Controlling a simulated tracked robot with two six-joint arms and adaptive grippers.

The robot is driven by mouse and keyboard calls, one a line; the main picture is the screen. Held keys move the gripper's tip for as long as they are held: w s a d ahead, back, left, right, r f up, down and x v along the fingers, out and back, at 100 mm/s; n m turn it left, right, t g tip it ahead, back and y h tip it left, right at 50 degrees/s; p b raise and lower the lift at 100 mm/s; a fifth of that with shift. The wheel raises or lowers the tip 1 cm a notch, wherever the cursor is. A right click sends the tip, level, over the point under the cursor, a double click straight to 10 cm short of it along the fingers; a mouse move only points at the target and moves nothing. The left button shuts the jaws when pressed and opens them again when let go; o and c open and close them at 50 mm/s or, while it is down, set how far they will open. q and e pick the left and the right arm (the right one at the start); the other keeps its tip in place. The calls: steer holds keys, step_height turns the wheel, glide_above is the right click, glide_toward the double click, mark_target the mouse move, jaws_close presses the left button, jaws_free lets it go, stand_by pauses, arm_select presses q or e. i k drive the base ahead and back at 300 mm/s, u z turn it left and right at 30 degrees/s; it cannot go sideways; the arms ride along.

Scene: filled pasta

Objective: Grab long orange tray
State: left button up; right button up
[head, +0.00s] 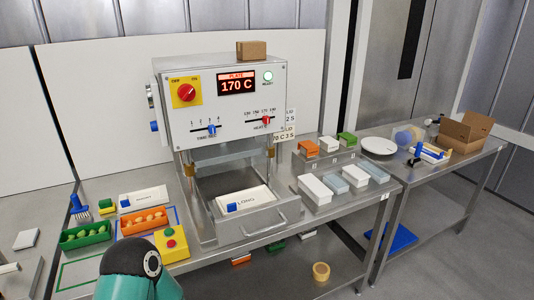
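A teal arm link of mine rises at the bottom edge, in front of the tray and nearer the camera. Neither of my gripper's fingertips shows, so I see no gripper at the tray.
A green tray (63,243) of similar pieces stands left of the orange one. A yellow button box (166,252) stands close at its right. The heated press (221,140) reads 170 C. A green outline (62,278) is empty.

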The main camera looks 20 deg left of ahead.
mark_target(139, 222)
steer(key=u, duration=1.25)
steer(key=k, duration=0.55)
steer(key=u, duration=0.15)
steer(key=i, duration=0.5)
steer(key=z, duration=0.05)
